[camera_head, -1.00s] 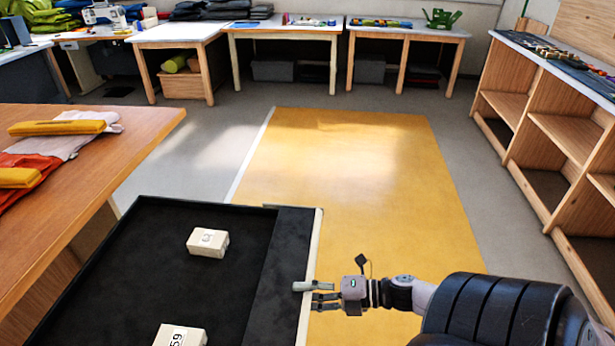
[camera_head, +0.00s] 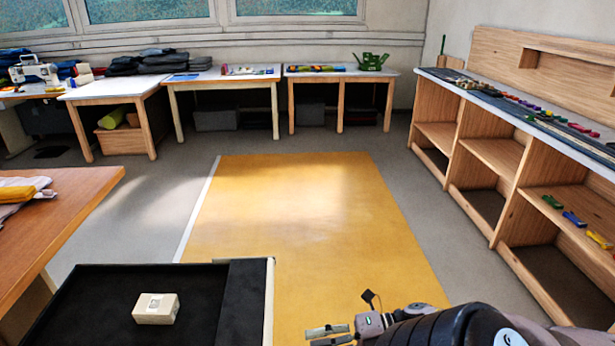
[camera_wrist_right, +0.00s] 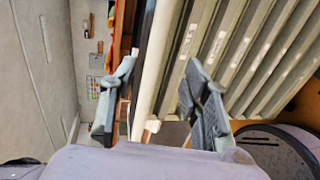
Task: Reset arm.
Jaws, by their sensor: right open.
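My right gripper (camera_head: 329,335) is at the bottom of the head view, just right of the black tray's pale right edge. Its arm comes in from the lower right. In the right wrist view the right gripper (camera_wrist_right: 160,105) has its two fingers spread apart, with nothing held between them. A pale upright edge shows behind the gap; I cannot tell whether a finger touches it. My left gripper is not in view.
A black tray (camera_head: 85,290) holds a small cream box (camera_head: 156,308). A wooden table (camera_head: 75,215) with folded cloth stands at left. Yellow floor (camera_head: 300,220) lies clear ahead. Wooden shelves (camera_head: 490,155) line the right. Worktables (camera_head: 225,80) stand along the back wall.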

